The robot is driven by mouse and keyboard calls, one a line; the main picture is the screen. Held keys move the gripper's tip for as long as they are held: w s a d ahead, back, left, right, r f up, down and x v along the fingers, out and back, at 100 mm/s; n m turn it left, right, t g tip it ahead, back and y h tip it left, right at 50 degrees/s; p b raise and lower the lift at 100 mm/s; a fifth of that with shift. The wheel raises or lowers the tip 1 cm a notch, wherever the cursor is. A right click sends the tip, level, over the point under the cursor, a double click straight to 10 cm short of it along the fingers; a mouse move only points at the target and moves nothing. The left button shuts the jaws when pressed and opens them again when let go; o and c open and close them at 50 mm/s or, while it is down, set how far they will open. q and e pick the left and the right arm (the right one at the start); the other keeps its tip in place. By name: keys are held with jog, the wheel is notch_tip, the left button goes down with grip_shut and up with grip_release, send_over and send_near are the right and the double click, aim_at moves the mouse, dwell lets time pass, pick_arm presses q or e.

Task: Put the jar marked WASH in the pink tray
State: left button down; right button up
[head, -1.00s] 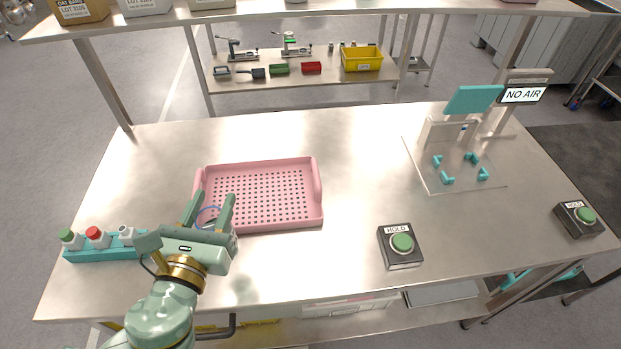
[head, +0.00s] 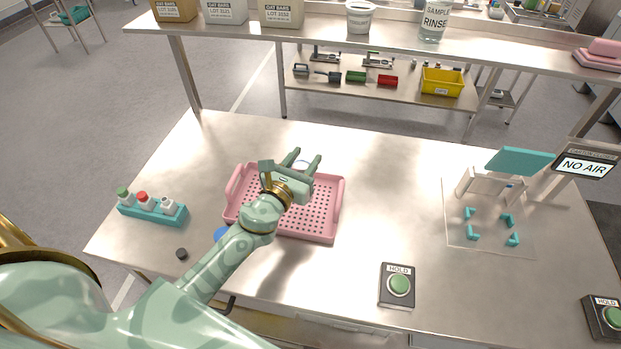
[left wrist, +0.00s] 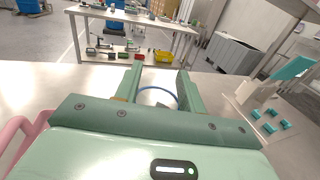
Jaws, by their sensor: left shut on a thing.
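The pink tray (head: 340,205), with a perforated floor, lies on the steel table; its rim also shows in the left wrist view (left wrist: 14,130). My left gripper (head: 305,156) is above the tray's back part, pointing away from me. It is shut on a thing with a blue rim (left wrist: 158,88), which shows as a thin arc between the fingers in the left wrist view. The palm hides most of this thing, and no WASH lettering shows. My left forearm covers the tray's front left corner. My right gripper is out of view.
A teal rack (head: 152,212) with capped bottles stands at left. A blue disc (head: 221,234) and a dark cap (head: 181,254) lie near my arm. A SAMPLE RINSE jar (head: 433,20) is on the shelf. A HOLD button (head: 398,286) stands right of the tray.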

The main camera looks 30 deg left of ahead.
pick_arm(q)
jog(key=shift+w+d+f+b, duration=0.15)
jog(key=shift+w+f+b, duration=0.6)
jog(key=shift+f, duration=0.4)
jog(key=f+b, duration=0.3)
jog(key=f, duration=0.1)
jog(key=shift+w+d, duration=0.1)
jog(key=shift+w, duration=0.25)
jog(key=c, duration=0.9)
grip_release()
jog(key=shift+o, duration=0.2)
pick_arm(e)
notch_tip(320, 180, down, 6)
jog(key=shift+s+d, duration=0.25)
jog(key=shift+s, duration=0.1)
pick_arm(q)
jog(key=shift+r, duration=0.1)
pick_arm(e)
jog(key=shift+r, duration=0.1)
